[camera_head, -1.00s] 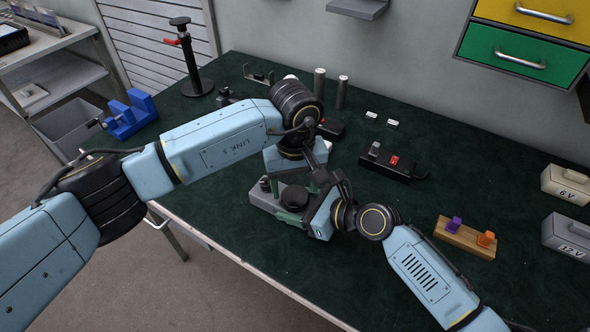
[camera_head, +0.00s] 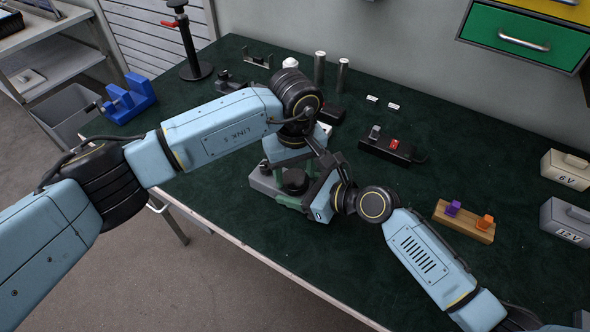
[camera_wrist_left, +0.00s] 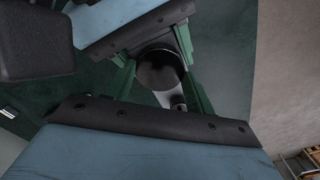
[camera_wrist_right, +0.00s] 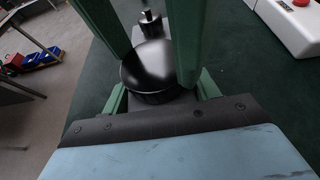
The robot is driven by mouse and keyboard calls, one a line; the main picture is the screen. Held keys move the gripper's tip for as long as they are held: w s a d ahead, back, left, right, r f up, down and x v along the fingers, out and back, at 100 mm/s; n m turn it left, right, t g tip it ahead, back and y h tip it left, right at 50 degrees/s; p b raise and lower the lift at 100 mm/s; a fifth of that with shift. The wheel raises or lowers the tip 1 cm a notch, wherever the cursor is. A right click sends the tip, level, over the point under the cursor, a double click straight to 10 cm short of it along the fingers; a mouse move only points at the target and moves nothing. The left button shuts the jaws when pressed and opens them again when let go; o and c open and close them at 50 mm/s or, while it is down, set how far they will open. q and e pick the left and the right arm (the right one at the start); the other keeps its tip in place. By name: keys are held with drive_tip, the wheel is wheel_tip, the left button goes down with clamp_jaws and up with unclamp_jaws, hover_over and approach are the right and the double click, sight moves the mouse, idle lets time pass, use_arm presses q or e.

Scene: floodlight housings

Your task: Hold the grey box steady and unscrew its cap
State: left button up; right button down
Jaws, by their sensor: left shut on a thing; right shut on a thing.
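The grey box (camera_head: 262,184) lies low on the dark green bench top near the front edge, largely covered by my two grippers. Its round black cap (camera_head: 295,182) faces up and also shows in the right wrist view (camera_wrist_right: 152,72) and the left wrist view (camera_wrist_left: 160,70). My left gripper (camera_head: 294,173) comes from above, with green fingers on either side of the cap, shut on it. My right gripper (camera_head: 287,199) comes from the right, low down, its green fingers shut on the box's sides. The exact finger contacts are partly hidden.
A black switch box (camera_head: 385,150) with a red switch and a wooden block (camera_head: 463,221) with purple and orange pieces lie to the right. Two metal cylinders (camera_head: 320,68) stand behind. A blue fixture (camera_head: 127,100) is at left.

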use_arm(q)
drive_tip(key=n, duration=1.7)
drive_tip(key=shift+n, duration=0.4)
drive_tip(key=n, duration=0.3)
drive_tip(key=shift+r+n, duration=0.1)
drive_tip(key=shift+n, duration=0.2)
drive_tip(key=n, duration=0.3)
drive_tip(key=shift+n, duration=0.3)
drive_tip(key=n, duration=0.4)
drive_tip(key=o, duration=1)
drive_tip(key=shift+c, duration=0.2)
drive_tip(key=shift+o, duration=0.6)
